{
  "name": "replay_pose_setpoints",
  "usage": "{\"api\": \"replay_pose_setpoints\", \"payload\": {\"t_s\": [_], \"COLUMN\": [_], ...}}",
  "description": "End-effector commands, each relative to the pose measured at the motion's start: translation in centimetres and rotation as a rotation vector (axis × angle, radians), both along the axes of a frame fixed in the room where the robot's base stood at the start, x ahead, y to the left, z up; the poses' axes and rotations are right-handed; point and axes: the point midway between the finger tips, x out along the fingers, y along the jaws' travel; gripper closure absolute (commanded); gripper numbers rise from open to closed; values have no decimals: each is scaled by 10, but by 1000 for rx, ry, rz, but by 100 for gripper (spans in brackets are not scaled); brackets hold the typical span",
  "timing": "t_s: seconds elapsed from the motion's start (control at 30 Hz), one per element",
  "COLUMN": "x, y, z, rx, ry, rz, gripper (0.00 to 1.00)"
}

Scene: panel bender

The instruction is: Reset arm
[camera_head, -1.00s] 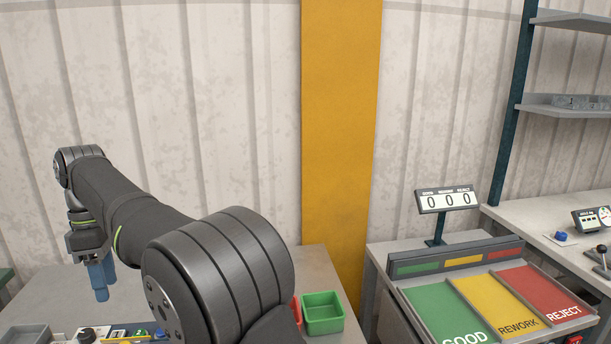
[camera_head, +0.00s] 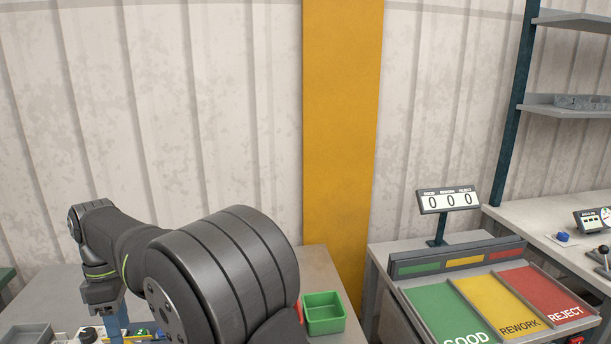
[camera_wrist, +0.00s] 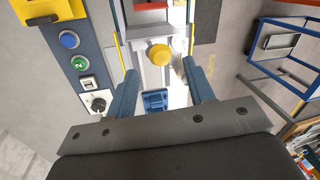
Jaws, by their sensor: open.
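My gripper (camera_wrist: 163,92) is open in the wrist view, its two blue fingers apart with nothing held between them. A round yellow knob (camera_wrist: 159,54) on a light-coloured fixture shows just beyond the fingertips, between their lines. A blue part (camera_wrist: 155,102) lies lower down between the fingers. In the head view my gripper (camera_head: 116,322) is at the lower left above the bench, and its fingertips are partly lost against the items there. My own arm hides much of the bench.
A control panel with a blue button (camera_wrist: 69,39), a green button (camera_wrist: 79,63) and a black knob (camera_wrist: 98,104) lies left of the fingers. A blue rail frame (camera_wrist: 285,55) stands right. A green bin (camera_head: 323,312) and the GOOD tray (camera_head: 440,312) are right of my arm.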

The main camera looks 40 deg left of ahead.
Motion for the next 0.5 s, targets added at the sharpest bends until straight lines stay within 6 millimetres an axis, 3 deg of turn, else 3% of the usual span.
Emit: {"api": "replay_pose_setpoints", "payload": {"t_s": [0.23,0.5], "x": [-4,38], "y": [-10,-49], "z": [-49,-44], "rx": [-4,0], "ry": [1,0], "rz": [0,-3], "gripper": [51,51]}}
